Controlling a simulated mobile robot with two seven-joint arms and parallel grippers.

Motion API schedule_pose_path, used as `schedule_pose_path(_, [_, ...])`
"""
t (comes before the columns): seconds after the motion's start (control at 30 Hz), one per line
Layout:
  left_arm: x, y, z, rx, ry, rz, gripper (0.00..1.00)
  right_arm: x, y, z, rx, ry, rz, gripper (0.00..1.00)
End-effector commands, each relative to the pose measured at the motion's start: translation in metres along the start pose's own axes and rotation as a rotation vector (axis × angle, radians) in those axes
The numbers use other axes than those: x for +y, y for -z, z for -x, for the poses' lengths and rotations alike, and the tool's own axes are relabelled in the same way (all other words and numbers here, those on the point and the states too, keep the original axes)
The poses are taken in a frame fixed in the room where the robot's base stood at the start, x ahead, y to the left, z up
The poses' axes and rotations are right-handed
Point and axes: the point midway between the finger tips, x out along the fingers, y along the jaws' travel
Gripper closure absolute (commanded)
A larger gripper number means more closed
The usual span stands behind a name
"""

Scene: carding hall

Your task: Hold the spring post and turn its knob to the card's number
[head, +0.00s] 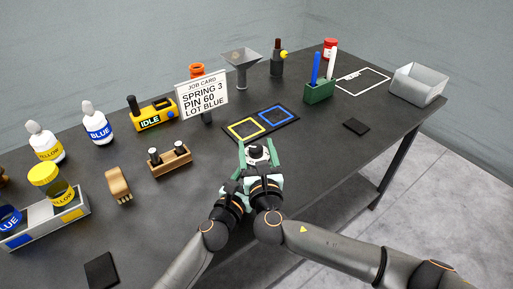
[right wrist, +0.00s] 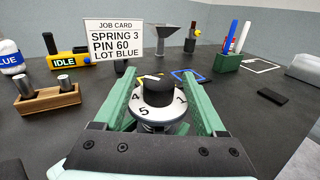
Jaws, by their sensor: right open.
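The job card (head: 202,94) reads "SPRING 3, PIN 60, LOT BLUE"; it also shows in the right wrist view (right wrist: 113,42). The spring post's black knob (right wrist: 158,92) sits on a white numbered dial (right wrist: 148,113), with 4 and 5 readable at its near left. The knob's white mark shows on top, toward its far side. In the head view the knob (head: 257,151) is partly hidden. My right gripper (head: 260,158) is open, its green fingers on either side of the knob. My left gripper (head: 236,188) is low beside it, mostly hidden; I cannot tell whether it grips the post.
Yellow and blue square outlines (head: 262,122) lie just beyond the post. A wooden block with pegs (head: 170,161) stands at left, near the yellow IDLE box (head: 153,115). A green pen holder (head: 318,92) and a grey bin (head: 418,84) stand at right. The right front table is mostly clear.

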Motion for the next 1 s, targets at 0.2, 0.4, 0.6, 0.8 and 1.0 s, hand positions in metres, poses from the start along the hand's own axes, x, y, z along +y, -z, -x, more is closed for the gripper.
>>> schedule_pose_path(0.2, [0.003, 0.002, 0.0, 0.005, -0.006, -0.001, 1.0, 0.001, 0.001, 0.006, 0.0, -0.004, -0.001, 0.27])
schedule_pose_path(0.4, [0.003, 0.002, 0.0, 0.004, -0.008, -0.002, 1.0, 0.001, 0.002, 0.036, 0.003, -0.004, -0.003, 0.27])
schedule_pose_path(0.6, [0.004, 0.002, 0.0, 0.004, -0.008, -0.002, 1.0, 0.0, 0.001, 0.078, 0.003, -0.002, -0.003, 0.27])
schedule_pose_path(0.8, [0.004, 0.002, 0.0, 0.004, -0.008, -0.002, 1.0, 0.0, 0.001, 0.11, 0.001, -0.002, -0.001, 0.27])
schedule_pose_path(1.0, [0.004, 0.001, 0.0, 0.003, -0.008, -0.002, 1.0, 0.0, 0.0, 0.121, -0.001, 0.0, 0.0, 0.27])
